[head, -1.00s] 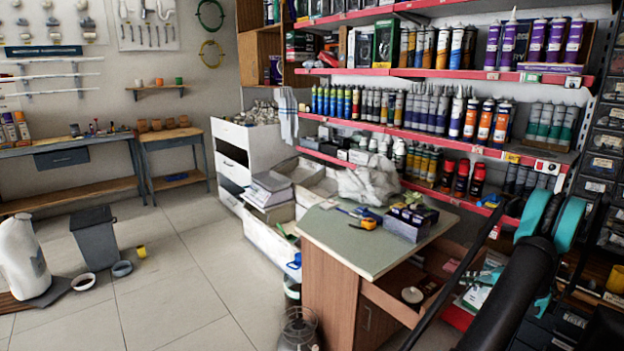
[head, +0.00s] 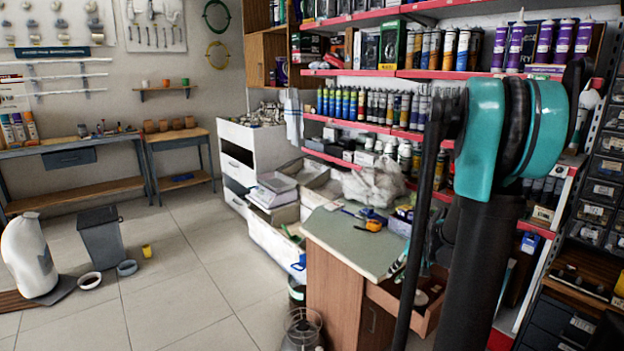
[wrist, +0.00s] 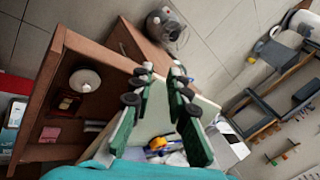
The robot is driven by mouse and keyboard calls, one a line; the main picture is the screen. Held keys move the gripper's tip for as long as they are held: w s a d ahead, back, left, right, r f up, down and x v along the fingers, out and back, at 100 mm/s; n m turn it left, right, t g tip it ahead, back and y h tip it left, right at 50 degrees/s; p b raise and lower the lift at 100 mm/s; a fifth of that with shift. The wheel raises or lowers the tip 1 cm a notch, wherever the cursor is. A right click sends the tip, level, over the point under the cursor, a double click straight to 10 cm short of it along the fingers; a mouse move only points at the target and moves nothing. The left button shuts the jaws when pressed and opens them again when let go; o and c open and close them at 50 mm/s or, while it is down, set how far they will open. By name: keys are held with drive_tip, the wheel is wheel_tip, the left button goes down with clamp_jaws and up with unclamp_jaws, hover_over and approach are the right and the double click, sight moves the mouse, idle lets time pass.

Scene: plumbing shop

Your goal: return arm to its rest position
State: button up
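My arm (head: 480,260) rises at the right of the head view, a black link with a teal joint at its top. It stands in front of the shelves and hides part of them and the counter's right side. In the wrist view my gripper (wrist: 160,75) shows two green fingers with dark pads, spread apart with a gap between them. Nothing is held between them. The counter top with a yellow-orange tape measure (wrist: 157,143) shows beyond and below the gap. In the head view the gripper is mostly hidden by the arm.
The wooden counter (head: 345,245) with an open drawer (head: 385,298) stands close to the arm. Red-edged shelves (head: 350,73) full of tubes and cans line the back. A wire-caged item (head: 303,325) sits on the floor. The tiled floor (head: 190,290) at left is mostly clear.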

drive_tip(key=s+a+f+n+h, duration=0.1)
drive_tip(key=s+a+n+h, duration=0.1)
drive_tip(key=s, duration=0.8)
drive_tip(key=s+a+f+n+h, duration=0.1)
drive_tip(key=s+a+n+h, duration=0.1)
drive_tip(key=s+a, duration=0.3)
drive_tip(key=s, duration=0.4)
drive_tip(key=shift+s+n, duration=0.3)
drive_tip(key=shift+s, duration=0.05)
